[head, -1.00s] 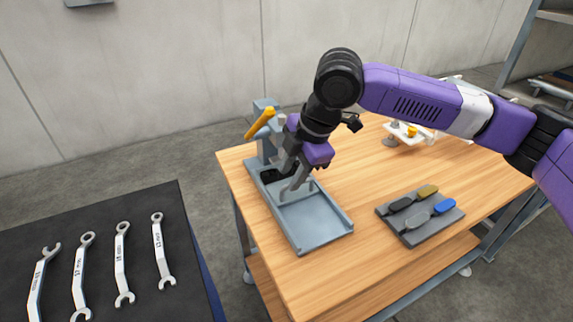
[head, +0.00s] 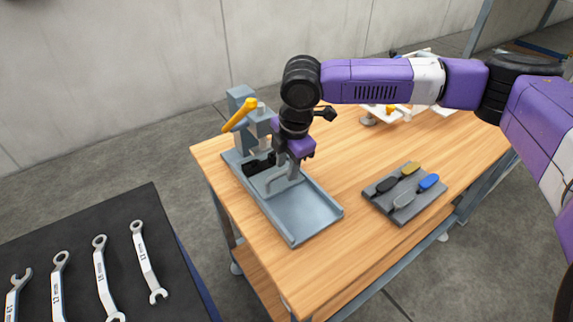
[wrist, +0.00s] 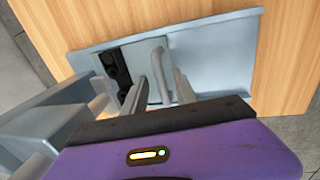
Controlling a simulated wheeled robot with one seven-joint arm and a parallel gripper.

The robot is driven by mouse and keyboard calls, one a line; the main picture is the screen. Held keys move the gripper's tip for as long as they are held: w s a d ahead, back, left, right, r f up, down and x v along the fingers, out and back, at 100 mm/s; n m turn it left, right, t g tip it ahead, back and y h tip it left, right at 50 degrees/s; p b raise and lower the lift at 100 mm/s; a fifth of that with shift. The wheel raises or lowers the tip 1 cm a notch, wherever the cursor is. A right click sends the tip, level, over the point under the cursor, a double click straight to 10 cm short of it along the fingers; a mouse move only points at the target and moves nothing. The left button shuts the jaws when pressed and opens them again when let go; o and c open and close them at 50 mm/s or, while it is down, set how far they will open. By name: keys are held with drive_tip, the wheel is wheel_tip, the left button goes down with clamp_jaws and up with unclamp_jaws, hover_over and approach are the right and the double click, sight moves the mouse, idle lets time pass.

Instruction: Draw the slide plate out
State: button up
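The grey press fixture (head: 241,100) with a yellow lever stands at the table's left end. Its flat grey slide plate (wrist: 147,50) lies in a shallow grey channel (head: 302,212), beside a black nest (wrist: 114,66). A bent grey handle (wrist: 184,86) rises from the plate. My gripper (head: 283,172) is low over the plate at the handle. The fingers hide part of the plate, and contact with the handle cannot be told.
A grey tray (head: 433,208) with several coloured handled pieces lies right of the channel. A black bench (head: 90,235) with several wrenches stands at the left. The front part of the channel is empty, and bare wooden table (head: 330,165) lies between channel and tray.

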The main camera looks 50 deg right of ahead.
drive_tip(key=shift+f, duration=0.1)
clamp_jaws()
idle(1.4)
